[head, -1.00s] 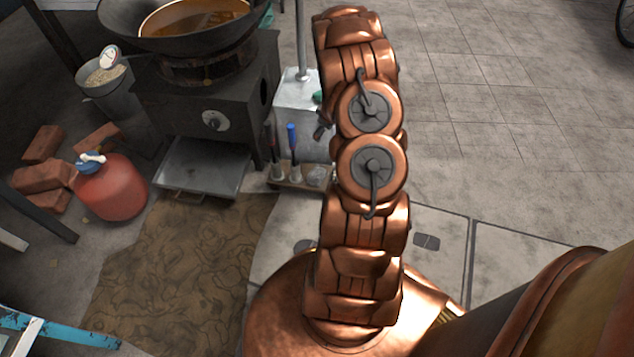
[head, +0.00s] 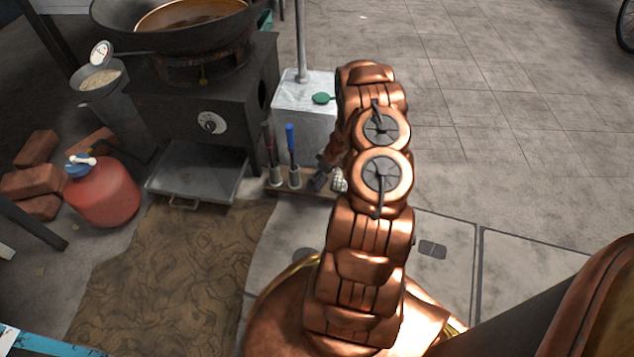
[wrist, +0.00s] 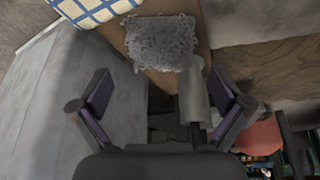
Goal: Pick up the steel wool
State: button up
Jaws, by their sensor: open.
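The steel wool (wrist: 160,42) is a grey, fuzzy block near the top of the wrist view. It lies on a wooden board (wrist: 110,33). My gripper (wrist: 162,88) is open, with two dark fingers with purple pads spread wide and nothing between the pads. The steel wool is ahead of the fingertips, roughly centred between them and apart from them. In the head view my gripper (head: 320,178) is low over the right end of the board and appears to hide the steel wool.
A grey cylinder (wrist: 193,92) stands close beside the steel wool, near the right finger. A blue-and-white checked cloth (wrist: 92,10) lies beyond it. Red- and blue-handled tools (head: 291,140) stand left of my gripper. A metal box (head: 303,100) with a pole is behind.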

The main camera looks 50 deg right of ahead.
jog(key=b+x, duration=0.1)
jog(key=x, duration=0.3)
jog(key=shift+s+b, duration=0.15)
jog(key=shift+b, duration=0.15)
jog(key=c, duration=1.3)
jog(key=shift+r, duration=0.1)
notch_tip(320, 180, up, 28)
jog(key=p, duration=1.1)
